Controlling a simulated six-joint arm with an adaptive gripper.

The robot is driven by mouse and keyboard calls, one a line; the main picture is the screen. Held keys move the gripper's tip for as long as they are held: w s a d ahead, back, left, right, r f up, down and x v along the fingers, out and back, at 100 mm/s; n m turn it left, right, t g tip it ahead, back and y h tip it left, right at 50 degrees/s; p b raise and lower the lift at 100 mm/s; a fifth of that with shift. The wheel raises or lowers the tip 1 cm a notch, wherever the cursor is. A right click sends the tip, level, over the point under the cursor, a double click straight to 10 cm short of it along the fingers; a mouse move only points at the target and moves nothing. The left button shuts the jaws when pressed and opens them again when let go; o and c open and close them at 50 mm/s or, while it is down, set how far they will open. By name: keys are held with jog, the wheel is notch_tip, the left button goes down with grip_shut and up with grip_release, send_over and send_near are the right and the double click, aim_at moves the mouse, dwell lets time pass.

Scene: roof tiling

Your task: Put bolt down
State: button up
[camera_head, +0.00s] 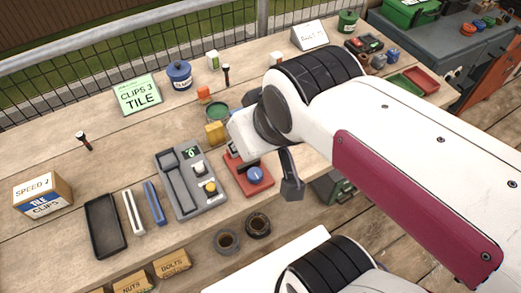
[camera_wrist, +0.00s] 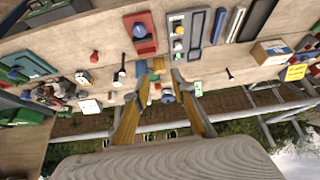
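My gripper (camera_wrist: 160,80) is open in the wrist view. Its two fingers stand apart, and I see nothing clearly held between them. In the head view one dark finger of my gripper (camera_head: 290,185) hangs right of the red fixture with a blue knob (camera_head: 255,175); the rest is hidden by my wrist. One dark-headed bolt (camera_head: 83,141) stands on the left of the wooden bench, and it also shows in the wrist view (camera_wrist: 230,74). Another dark bolt (camera_head: 226,75) stands near the back. The bin labelled BOLTS (camera_head: 172,263) is at the front edge.
A grey fixture (camera_head: 190,182) with a green display lies left of the red one. A black tray (camera_head: 104,226), a SPEED CLIPS box (camera_head: 42,195) and a blue pot (camera_head: 179,75) stand on the bench (camera_head: 60,115). A NUTS bin (camera_head: 132,284) is beside the bolts bin.

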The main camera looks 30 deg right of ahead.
jog(key=shift+s+d+f+g, duration=0.1)
jog(key=shift+s+d+g, duration=0.1)
jog(key=shift+s, duration=0.7)
jog(key=shift+s+d+f+g, duration=0.1)
jog(key=shift+s+d, duration=0.1)
jog(key=shift+s, duration=0.7)
jog(key=shift+o, duration=0.6)
jog(key=shift+r, duration=0.1)
jog(key=w+d+f+t+h, duration=0.15)
jog(key=w+d, duration=0.25)
jog(key=w, duration=0.6)
jog(key=w+d+t, duration=0.2)
jog(key=w+d, duration=0.2)
jog(key=w, duration=0.7)
jog(key=w+d+f+t+h, duration=0.1)
jog(key=w+d, duration=0.3)
jog(key=w, duration=0.6)
jog(key=w+d+f+t+y, duration=0.2)
jog(key=w+d+f+t, duration=0.15)
jog(key=w+f, duration=0.55)
jog(key=y, duration=0.2)
send_near(227, 76)
jog(key=w+r, duration=0.2)
jog(key=w, duration=0.1)
jog(key=shift+a+f+n, duration=0.35)
jog(key=shift+f+n, duration=0.05)
jog(key=shift+f, duration=0.4)
